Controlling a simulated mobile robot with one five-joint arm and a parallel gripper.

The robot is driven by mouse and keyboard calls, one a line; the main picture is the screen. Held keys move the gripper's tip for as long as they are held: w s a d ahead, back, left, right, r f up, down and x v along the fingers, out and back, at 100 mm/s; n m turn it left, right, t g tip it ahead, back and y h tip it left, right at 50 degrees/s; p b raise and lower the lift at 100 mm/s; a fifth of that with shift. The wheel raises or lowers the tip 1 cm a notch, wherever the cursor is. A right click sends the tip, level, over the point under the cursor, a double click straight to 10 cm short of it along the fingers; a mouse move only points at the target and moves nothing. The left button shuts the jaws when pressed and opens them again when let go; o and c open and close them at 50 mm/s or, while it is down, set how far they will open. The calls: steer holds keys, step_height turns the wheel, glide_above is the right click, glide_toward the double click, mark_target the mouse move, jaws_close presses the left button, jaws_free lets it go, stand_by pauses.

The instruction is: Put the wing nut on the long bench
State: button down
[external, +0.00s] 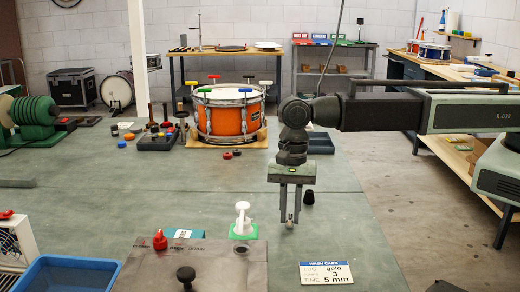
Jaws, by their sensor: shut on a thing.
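My gripper (291,218) hangs pointing down at the middle right, above the grey-green surface. Its fingers are close together around something very small, apparently the wing nut, whose shape is mostly hidden by the fingers. A long bench (440,71) with a wooden top runs along the right wall, well behind and to the right of my gripper. My arm crosses in front of part of it.
An orange drum (225,122) stands on a wooden board behind left.

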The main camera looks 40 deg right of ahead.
mark_target(290, 215)
steer(key=shift+f+b, duration=0.3)
steer(key=c, duration=1.3)
jaws_free()
steer(key=shift+r, duration=0.1)
steer(key=shift+r, duration=0.1)
steer(key=r+p, duration=0.8)
steer(key=shift+w+d, duration=0.15)
steer(key=shift+d, duration=0.15)
steer(key=shift+f, duration=0.15)
